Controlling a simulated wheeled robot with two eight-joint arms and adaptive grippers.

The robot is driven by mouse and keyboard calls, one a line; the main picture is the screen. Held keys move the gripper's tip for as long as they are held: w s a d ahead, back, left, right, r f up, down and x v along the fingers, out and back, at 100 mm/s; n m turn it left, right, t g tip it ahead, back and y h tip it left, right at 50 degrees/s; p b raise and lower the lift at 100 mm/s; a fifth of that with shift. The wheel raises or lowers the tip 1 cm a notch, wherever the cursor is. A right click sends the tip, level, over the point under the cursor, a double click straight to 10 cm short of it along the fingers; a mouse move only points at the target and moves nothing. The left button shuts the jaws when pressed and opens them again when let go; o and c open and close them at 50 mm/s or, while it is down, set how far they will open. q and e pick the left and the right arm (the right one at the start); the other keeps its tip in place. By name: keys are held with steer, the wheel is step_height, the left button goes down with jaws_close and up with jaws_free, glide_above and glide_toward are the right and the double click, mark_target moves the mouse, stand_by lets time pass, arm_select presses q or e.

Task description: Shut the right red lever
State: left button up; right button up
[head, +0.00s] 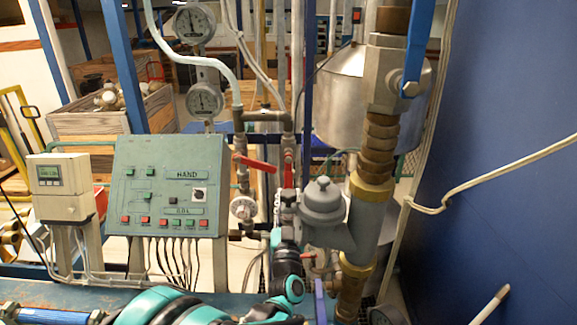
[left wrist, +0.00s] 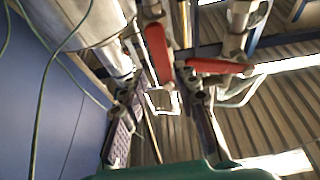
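The right red lever (head: 288,170) stands roughly upright, in line with its pipe, left of the grey valve body in the head view. In the left wrist view, the right red lever (left wrist: 158,54) is at upper centre. The left red lever (head: 256,162) lies crosswise on the neighbouring pipe and also shows in the left wrist view (left wrist: 217,66). My left gripper (head: 285,207) is just below the right lever, partly hidden among fittings. In the left wrist view, its dark fingers (left wrist: 160,95) are spread, with nothing held between them. My right gripper is not in view.
A green control panel (head: 170,186) and a meter box (head: 60,188) stand left. A grey valve body (head: 323,205) and thick brass pipe (head: 372,165) crowd the right side. A blue lever (head: 418,45) hangs at top right, before a blue wall (head: 510,150).

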mark_target(288, 178)
arm_select(q)
steer(key=x, duration=0.8)
steer(key=shift+a+p, duration=0.1)
steer(key=shift+p, duration=0.3)
steer(key=shift+s, duration=0.1)
jaws_close()
